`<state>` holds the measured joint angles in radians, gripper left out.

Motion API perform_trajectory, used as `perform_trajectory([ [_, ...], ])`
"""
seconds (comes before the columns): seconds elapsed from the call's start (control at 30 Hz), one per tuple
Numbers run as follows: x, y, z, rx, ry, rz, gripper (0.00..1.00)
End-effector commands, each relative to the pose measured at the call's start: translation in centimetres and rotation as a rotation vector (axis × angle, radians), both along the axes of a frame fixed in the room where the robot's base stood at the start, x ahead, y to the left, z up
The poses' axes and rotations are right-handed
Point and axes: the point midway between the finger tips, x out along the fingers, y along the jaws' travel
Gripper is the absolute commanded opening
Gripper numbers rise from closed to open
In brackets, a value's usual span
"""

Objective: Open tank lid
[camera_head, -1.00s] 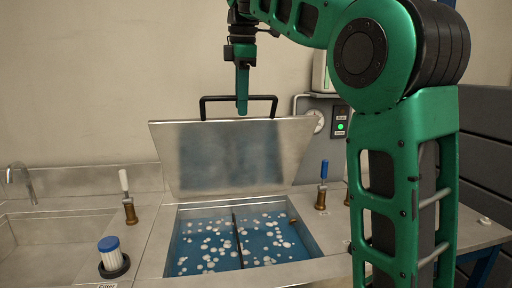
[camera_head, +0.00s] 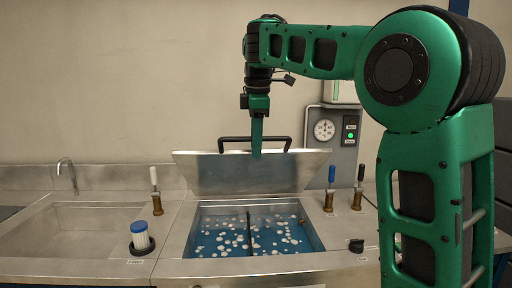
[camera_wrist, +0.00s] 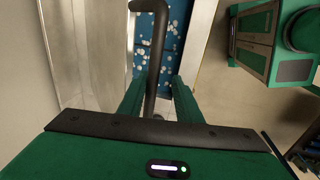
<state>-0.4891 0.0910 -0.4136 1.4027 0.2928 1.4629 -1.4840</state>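The metal tank lid (camera_head: 250,174) stands raised at the back of the tank (camera_head: 190,238), whose opening is uncovered. Blue liquid with white floating pieces (camera_head: 240,238) shows inside. The lid's black bar handle (camera_head: 222,146) is along its upper edge. My gripper (camera_head: 257,154) points down at the middle of this handle. In the wrist view, my gripper (camera_wrist: 157,90) has its two green fingers apart, with the handle (camera_wrist: 155,60) passing between them. A gap shows beside the right finger; contact on the left side is unclear.
A sink with a faucet (camera_head: 66,172) is at left. A blue-capped filter (camera_head: 142,237), a white-handled valve (camera_head: 156,190) and a blue-handled valve (camera_head: 330,188) stand near the tank. A gauge (camera_head: 324,129) and a green-lit panel (camera_head: 351,135) are behind at right.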

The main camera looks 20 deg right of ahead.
Motion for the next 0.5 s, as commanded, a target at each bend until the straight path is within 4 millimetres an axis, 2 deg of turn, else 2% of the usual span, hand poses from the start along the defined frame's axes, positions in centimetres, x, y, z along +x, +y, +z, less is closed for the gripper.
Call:
perform_trajectory([
  [0.2,0.0,-0.1,0.0,0.000,0.000,-0.002,0.31],
  [0.23,-1.4,-0.7,0.8,0.006,-0.012,-0.004,0.31],
  [0.5,-0.8,-0.5,1.7,0.007,-0.014,-0.002,0.31],
])
